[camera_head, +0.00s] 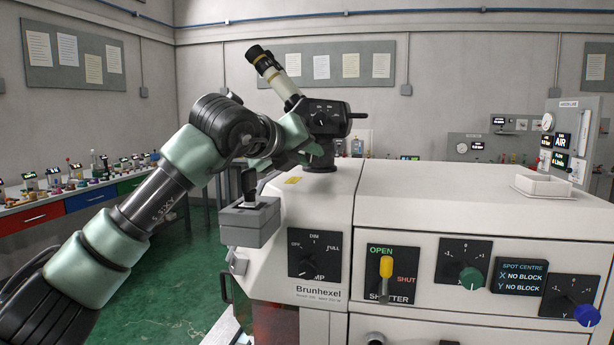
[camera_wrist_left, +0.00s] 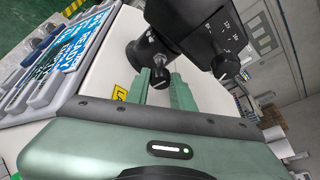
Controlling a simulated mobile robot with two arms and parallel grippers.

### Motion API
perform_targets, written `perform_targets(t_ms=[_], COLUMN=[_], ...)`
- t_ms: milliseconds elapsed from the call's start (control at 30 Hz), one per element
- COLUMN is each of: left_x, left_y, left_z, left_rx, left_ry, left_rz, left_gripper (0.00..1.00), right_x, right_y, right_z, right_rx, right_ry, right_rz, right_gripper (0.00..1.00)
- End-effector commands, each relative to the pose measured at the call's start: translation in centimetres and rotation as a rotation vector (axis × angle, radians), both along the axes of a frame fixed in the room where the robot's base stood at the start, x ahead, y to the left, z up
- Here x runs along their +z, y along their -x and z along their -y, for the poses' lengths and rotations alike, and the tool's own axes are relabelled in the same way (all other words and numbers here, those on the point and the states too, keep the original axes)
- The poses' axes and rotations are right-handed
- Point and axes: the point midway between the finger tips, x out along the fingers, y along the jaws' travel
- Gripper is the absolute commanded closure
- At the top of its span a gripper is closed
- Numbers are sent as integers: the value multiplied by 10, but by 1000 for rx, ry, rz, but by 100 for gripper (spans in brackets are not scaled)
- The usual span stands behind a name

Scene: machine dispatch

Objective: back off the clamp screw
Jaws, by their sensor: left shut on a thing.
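The microscope (camera_head: 325,118) stands on top of the white machine, on a dark round base, with its eyepiece tube leaning up to the left. In the left wrist view, the microscope body (camera_wrist_left: 200,35) is close ahead, with a dark round collar below it. A small black knob, seemingly the clamp screw (camera_wrist_left: 161,77), sticks out from this collar towards me. My left gripper (camera_wrist_left: 163,88) has its green fingers on either side of the knob and is shut on it. In the head view, my left gripper (camera_head: 310,150) is at the microscope's base, and the screw is hidden there.
A grey box with a black lever (camera_head: 250,222) juts from the machine's left side, below my forearm. The machine's front (camera_head: 450,255) carries dials and a yellow shutter lever (camera_head: 386,267). A white tray (camera_head: 541,187) sits at the right on top. The top between is clear.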

Motion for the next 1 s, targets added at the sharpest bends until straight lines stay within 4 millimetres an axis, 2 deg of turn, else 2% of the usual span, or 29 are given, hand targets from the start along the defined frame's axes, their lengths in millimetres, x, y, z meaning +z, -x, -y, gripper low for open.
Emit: perform_targets(t_ms=[33,200,800,833,900,1000], left_x=[-6,-3,0,0,0,0], left_y=[0,-1,-1,-1,-1,-1], left_z=[0,0,-1,-1,-1,-1], left_rx=[1,1,0,1,0,1], left_ry=[25,88,128,128,127,126], left_rz=[-5,-16,-23,-23,-23,-23], left_gripper=[100,100,100,71,54,54], right_x=[-10,-20,-24,-24,-24,-24], right_y=[0,0,-1,-1,-1,-1], right_z=[0,0,0,0,0,0], right_rx=[0,0,1,1,1,1], right_ry=[0,0,0,0,0,0], right_rz=[0,0,2,2,2,2], right_gripper=[64,64,64,64,64,64])
